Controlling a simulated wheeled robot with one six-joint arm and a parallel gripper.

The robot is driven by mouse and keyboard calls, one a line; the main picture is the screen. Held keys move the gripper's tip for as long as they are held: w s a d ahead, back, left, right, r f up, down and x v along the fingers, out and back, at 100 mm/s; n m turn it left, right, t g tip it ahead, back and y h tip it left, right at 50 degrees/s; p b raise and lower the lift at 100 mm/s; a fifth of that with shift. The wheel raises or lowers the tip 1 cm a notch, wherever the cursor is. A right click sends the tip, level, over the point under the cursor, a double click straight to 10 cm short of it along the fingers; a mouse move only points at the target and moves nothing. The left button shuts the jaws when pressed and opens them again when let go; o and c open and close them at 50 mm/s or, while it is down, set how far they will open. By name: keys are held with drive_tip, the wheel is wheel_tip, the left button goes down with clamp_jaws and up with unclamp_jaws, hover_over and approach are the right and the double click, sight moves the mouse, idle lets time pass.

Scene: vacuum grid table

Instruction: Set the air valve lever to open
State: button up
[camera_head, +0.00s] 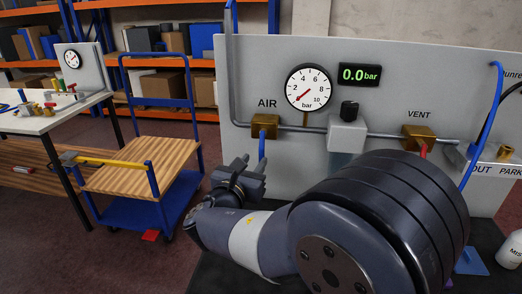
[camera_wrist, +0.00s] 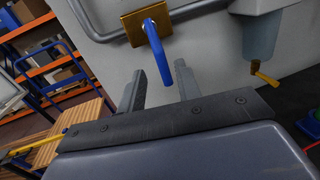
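The air valve is a brass block (camera_head: 265,126) beside the AIR label on the grey panel (camera_head: 262,80). Its blue lever (camera_head: 262,146) hangs straight down from it, across the horizontal pipe's direction. In the wrist view the brass block (camera_wrist: 146,20) and blue lever (camera_wrist: 158,52) show at the top centre. My gripper (camera_head: 250,170) is just below the lever in the head view. In the wrist view its two fingers (camera_wrist: 160,88) stand apart with nothing between them, and the lever's lower end appears above and between the tips. I cannot tell whether they touch.
The round gauge (camera_head: 308,88) points low, and the green display (camera_head: 360,75) reads 0.0 bar. A vent valve (camera_head: 418,134) with a red lever sits to the right. A filter bowl (camera_head: 346,138) hangs between the valves. A blue cart (camera_head: 150,185) stands left.

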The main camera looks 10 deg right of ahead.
sight(261, 153)
drive_tip(key=x, duration=0.6)
drive_tip(key=shift+w+d, duration=0.15)
clamp_jaws()
idle(0.4)
